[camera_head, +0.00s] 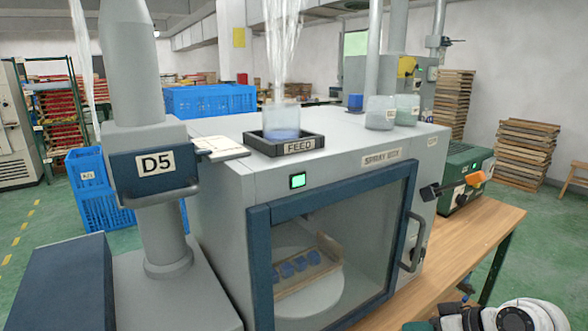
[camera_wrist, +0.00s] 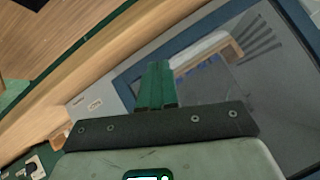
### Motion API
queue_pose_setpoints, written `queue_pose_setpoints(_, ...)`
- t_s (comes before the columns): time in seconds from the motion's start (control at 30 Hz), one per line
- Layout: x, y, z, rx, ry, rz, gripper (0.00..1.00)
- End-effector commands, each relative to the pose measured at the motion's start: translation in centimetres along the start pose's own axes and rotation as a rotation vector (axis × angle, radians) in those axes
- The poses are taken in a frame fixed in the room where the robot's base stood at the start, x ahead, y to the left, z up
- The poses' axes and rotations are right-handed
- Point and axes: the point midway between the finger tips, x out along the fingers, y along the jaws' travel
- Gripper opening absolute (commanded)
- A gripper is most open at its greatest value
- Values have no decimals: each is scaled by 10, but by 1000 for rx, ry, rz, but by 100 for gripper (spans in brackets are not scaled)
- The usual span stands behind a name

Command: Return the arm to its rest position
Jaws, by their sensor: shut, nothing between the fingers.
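My gripper (camera_wrist: 157,66) shows in the wrist view with its green fingers together and nothing between them. It hangs in front of the grey spray booth, near the lower edge of the door. Behind the glass, a wooden tray (camera_head: 331,250) with several blue round pieces sits on a pale round plate (camera_head: 318,297).
The wooden bench (camera_head: 478,228) runs along the booth's right side. The door handle (camera_head: 413,240) sticks out. A feed jar (camera_head: 281,118) stands on top, and a grey D5 column (camera_head: 163,235) at left.

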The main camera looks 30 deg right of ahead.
Motion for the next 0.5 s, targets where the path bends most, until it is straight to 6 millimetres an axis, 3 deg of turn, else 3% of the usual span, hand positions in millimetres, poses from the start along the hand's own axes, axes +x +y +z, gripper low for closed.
queue_pose_setpoints(0.03, 19, -18, 22, 12, -56, -4, 0)
queue_pose_setpoints(0.1, 38, -34, 52, 27, -128, 12, 0)
queue_pose_setpoints(0.23, 58, -62, 112, 34, -270, 58, 0)
queue_pose_setpoints(0.37, 61, -82, 173, 12, -415, 128, 0)
queue_pose_setpoints(0.5, 47, -91, 230, -45, -558, 226, 0)
